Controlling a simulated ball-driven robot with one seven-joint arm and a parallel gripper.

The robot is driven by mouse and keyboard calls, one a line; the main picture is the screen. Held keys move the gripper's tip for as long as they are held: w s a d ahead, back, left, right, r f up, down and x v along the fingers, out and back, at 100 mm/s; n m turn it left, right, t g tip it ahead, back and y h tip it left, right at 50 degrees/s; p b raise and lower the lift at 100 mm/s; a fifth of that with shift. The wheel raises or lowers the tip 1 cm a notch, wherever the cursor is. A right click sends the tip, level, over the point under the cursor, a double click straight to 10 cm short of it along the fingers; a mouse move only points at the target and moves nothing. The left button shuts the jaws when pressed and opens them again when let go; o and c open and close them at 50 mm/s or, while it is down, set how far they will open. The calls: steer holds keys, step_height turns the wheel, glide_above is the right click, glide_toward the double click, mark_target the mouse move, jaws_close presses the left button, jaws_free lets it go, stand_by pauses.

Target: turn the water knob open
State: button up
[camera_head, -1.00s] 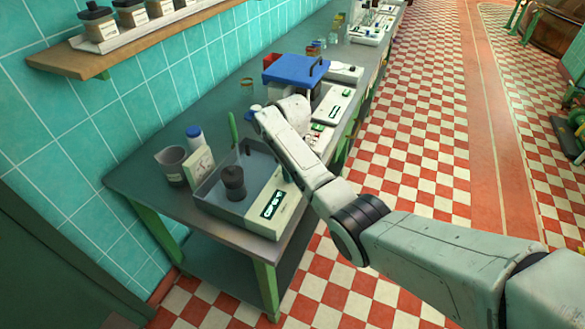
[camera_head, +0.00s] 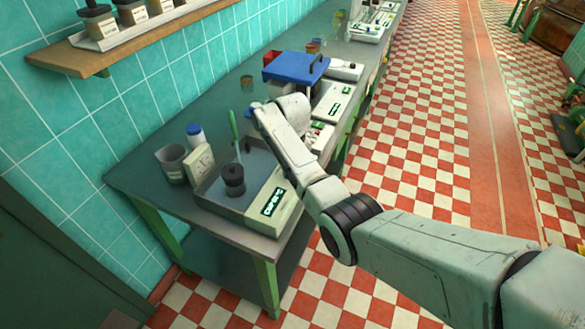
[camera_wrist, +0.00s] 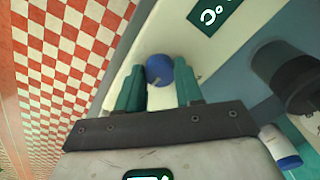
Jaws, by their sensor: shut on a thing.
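A round blue knob (camera_wrist: 160,70) sits on the pale strip of an appliance in the wrist view. My gripper (camera_wrist: 160,88) has its two teal fingers on either side of this knob and is shut on it. A small pale mark shows on the knob's lower left. In the head view my arm covers the gripper and the knob. The pale appliance (camera_head: 258,220) with a lit display and a grey tray stands at the near end of the bench.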

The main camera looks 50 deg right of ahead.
steer(key=shift+w, duration=0.1)
steer(key=o, duration=1)
steer(key=shift+o, duration=0.2)
step_height(320, 180, up, 11)
steer(key=b, duration=0.1)
steer(key=shift+b, duration=0.3)
steer(key=shift+f, duration=0.15)
